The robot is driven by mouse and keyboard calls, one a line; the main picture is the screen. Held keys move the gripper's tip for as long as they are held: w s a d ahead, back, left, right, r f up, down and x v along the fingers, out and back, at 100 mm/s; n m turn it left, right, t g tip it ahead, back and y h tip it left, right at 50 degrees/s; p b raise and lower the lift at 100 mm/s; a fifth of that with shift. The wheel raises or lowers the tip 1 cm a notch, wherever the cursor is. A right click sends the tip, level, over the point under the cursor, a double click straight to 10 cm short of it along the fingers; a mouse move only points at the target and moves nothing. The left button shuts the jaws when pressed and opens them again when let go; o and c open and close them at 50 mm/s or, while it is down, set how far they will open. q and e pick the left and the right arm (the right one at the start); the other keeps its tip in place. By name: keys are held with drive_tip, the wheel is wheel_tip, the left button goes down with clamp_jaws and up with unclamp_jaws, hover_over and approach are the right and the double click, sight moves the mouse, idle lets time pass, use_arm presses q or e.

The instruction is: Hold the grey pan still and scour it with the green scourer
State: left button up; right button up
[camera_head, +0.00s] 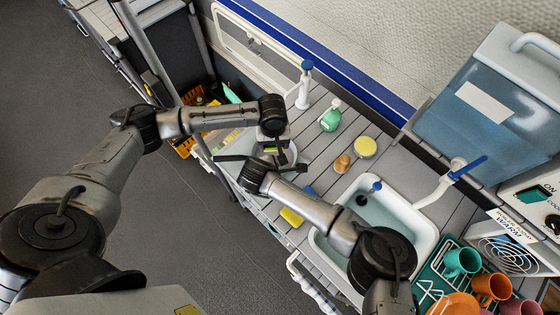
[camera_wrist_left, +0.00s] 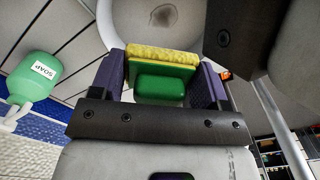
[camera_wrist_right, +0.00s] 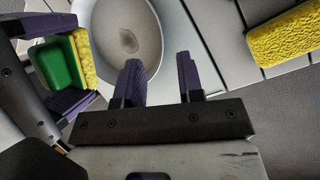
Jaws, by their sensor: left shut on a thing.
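The grey pan (camera_wrist_left: 190,30) has a brown stain (camera_wrist_left: 164,15) on its inner bottom. It also shows in the right wrist view (camera_wrist_right: 110,25) and, partly hidden by my arms, in the head view. My left gripper (camera_wrist_left: 160,75) is shut on the green scourer (camera_wrist_left: 160,84), which has a yellow side facing the pan. The scourer is over the pan's near side; contact with the pan is unclear. My right gripper (camera_wrist_right: 160,75) has its fingers apart at the pan's rim, with a gap between them. Its grip on the pan is not visible.
A green soap bottle (camera_head: 330,119), a yellow round item (camera_head: 365,147) and a brown item (camera_head: 342,163) stand on the slatted counter. A yellow sponge (camera_head: 291,217) lies near the front edge. The sink (camera_head: 425,225) is to the right, with mugs (camera_head: 462,262) in a rack beyond.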

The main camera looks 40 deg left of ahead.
drive_tip(key=shift+x, duration=3.2)
drive_tip(key=shift+c, duration=0.2)
clamp_jaws()
drive_tip(key=shift+o, duration=0.3)
unclamp_jaws()
drive_tip(key=v, duration=1.2)
